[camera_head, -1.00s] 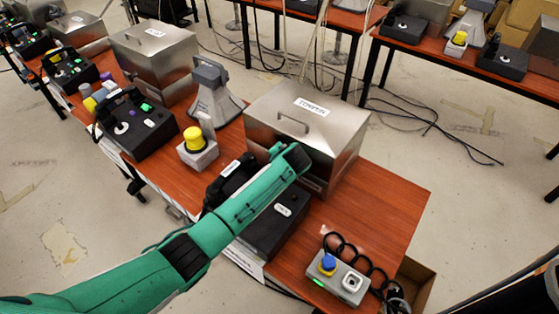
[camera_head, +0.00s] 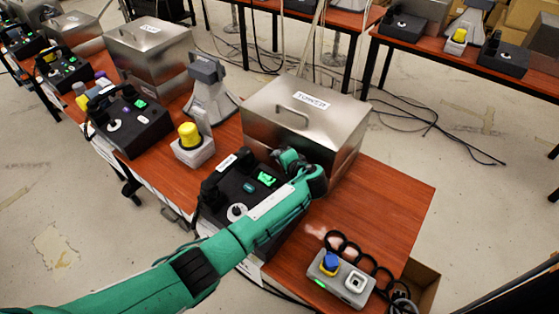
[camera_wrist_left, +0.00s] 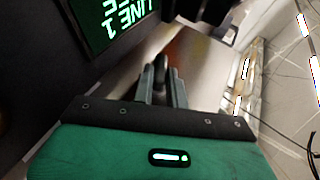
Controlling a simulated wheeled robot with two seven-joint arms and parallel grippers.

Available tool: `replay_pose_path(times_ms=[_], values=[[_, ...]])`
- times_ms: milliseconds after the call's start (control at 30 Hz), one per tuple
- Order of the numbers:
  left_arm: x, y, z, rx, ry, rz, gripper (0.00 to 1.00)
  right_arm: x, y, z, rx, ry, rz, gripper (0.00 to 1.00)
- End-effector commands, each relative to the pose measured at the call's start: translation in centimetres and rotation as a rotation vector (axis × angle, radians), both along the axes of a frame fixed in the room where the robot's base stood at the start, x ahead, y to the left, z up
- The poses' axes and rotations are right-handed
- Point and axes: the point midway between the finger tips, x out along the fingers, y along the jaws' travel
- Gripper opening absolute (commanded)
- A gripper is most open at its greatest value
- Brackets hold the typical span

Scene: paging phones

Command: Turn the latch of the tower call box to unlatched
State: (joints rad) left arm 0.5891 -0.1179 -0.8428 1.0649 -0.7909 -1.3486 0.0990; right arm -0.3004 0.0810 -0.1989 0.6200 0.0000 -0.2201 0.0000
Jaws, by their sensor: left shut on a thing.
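The tower call box (camera_head: 268,105) is a steel box with a lid handle and a label reading TOWER, on the near wooden table. Its lid is down. My left gripper (camera_head: 287,158) is at the lower front of the box, and its narrow fingers (camera_wrist_left: 162,82) show in the left wrist view. They are shut on the latch, which the fingers and blur mostly hide, so I cannot read its angle. My right gripper is in neither view.
A black desk phone (camera_head: 240,190) with a lit green screen lies just left of my left forearm. A yellow-button box (camera_head: 191,146) and grey horn (camera_head: 210,95) stand beyond it. A blue-button box (camera_head: 343,279) with a coiled cord sits at the near right. The table's right part is bare.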

Motion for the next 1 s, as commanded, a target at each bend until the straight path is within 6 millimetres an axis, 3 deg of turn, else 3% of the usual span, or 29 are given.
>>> replay_pose_path(times_ms=[167,200,300,667,1000], values=[[-0.1,0.0,-0.1,-0.001,0.003,0.000,0.00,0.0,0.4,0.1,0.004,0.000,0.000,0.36],[0.0,0.0,-0.1,-0.001,0.003,0.000,0.16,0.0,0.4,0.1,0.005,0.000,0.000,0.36],[0.0,0.0,-0.1,-0.001,0.003,0.000,0.36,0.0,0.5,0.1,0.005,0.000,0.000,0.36],[-0.3,-0.2,0.0,-0.002,0.002,-0.001,0.36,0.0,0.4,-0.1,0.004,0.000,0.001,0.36],[-4.4,-2.8,1.8,-0.007,0.002,-0.002,0.36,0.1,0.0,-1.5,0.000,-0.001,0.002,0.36]])
